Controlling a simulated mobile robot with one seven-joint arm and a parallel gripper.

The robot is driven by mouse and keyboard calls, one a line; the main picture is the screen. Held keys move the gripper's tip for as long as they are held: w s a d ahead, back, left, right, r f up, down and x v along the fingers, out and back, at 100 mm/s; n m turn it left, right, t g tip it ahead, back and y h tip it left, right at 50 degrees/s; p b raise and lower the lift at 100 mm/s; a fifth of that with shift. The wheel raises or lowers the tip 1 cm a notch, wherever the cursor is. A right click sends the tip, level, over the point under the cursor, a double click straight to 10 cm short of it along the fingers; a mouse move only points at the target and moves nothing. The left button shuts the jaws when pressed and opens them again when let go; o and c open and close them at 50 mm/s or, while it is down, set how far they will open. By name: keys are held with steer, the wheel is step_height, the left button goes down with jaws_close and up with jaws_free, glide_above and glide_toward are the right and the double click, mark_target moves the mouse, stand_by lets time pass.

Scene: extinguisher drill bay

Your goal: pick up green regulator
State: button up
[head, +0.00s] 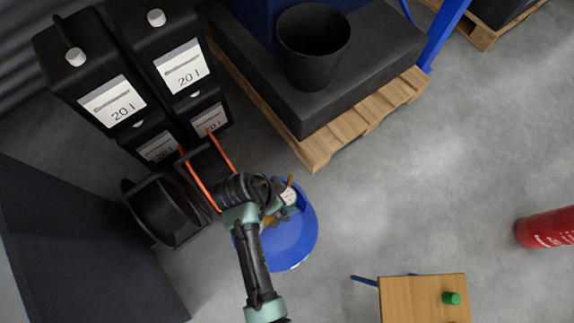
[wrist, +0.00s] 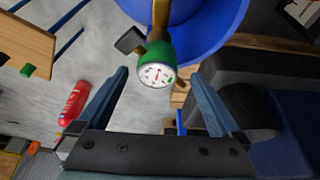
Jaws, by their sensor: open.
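The green regulator (wrist: 152,51) has a round white gauge face with a red needle and a dark block at its side. In the wrist view it is at the top middle, over the blue round surface. In the head view its gauge (head: 289,197) shows beside my arm's end, over the blue disc (head: 294,243); the rest is partly hidden by my arm. My gripper (wrist: 159,77) is open, its two blue-grey fingers spread to either side of the gauge in the picture. Nothing is held. Whether the fingertips reach the regulator's depth I cannot tell.
A wooden-topped stool (head: 412,300) with a small green cylinder (head: 451,298) stands at the lower right. A red extinguisher (head: 548,229) lies at right. Black 20 l canisters (head: 90,80) and a pallet (head: 345,125) with a black bin (head: 313,50) are behind. Open floor lies between.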

steer(key=b+x, duration=0.1)
steer(key=x, duration=0.5)
steer(key=shift+s+d, duration=0.1)
steer(key=shift+s, duration=0.05)
steer(key=shift+r, duration=0.1)
jaws_close()
